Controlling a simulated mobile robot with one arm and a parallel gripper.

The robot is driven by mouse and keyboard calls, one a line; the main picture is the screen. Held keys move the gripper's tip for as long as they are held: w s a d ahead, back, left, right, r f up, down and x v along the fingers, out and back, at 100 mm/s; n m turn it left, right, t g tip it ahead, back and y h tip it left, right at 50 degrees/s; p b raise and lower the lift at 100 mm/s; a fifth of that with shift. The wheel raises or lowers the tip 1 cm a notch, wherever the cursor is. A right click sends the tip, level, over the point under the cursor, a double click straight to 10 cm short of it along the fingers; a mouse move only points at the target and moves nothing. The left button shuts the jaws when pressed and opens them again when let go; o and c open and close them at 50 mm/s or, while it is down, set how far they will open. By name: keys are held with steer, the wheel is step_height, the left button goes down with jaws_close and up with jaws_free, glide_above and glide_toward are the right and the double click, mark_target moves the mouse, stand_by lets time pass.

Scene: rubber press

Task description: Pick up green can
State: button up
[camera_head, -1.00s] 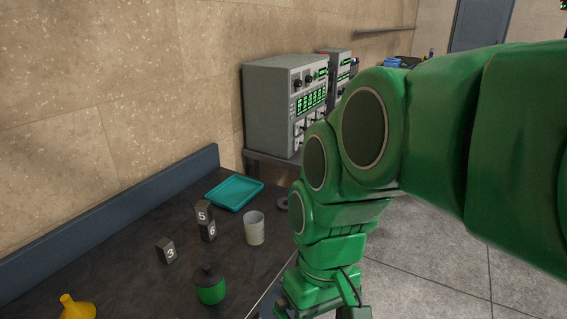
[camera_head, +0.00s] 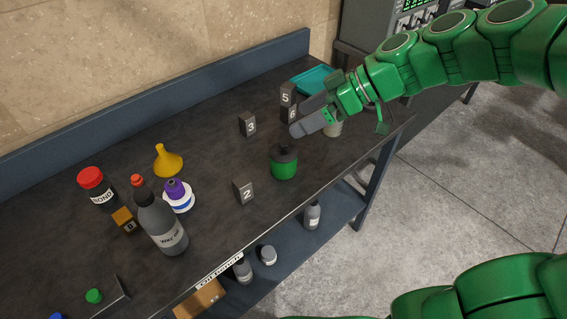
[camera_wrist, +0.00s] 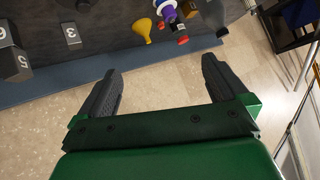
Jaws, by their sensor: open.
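The green can (camera_head: 285,169) has a dark grey top and stands upright on the dark workbench (camera_head: 215,235), near its front edge in the head view. My gripper (camera_head: 298,129) is above the bench, just above and to the right of the can in that picture, and apart from it. In the wrist view my gripper (camera_wrist: 160,68) shows two dark fingers spread wide with nothing between them. That view looks past the fingers to the bench edge and the wall. I cannot make out the green can for sure there.
Number blocks 3 (camera_head: 248,124), 6 (camera_head: 291,113) and 2 (camera_head: 243,191) stand around the can. A light cup (camera_head: 333,129) is partly behind my gripper. A yellow funnel (camera_head: 168,161), a grey bottle (camera_head: 160,222) and a teal tray (camera_head: 318,80) are farther off.

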steer(key=w+d+f+n+t+y, duration=0.2)
steer(key=w+y, duration=0.1)
steer(key=w, duration=0.5)
glide_toward(283, 157)
steer(key=w+a+f, duration=0.2)
steer(key=w+f, duration=0.1)
steer(key=shift+a, duration=0.1)
steer(key=shift+s+x, duration=0.1)
steer(key=shift+x, duration=1.85)
steer(key=shift+s+x, duration=0.15)
steer(key=shift+x, duration=1.8)
steer(key=shift+f, duration=0.2)
steer(key=c, duration=1.1)
steer(key=shift+o, duration=0.2)
steer(key=shift+r, duration=0.1)
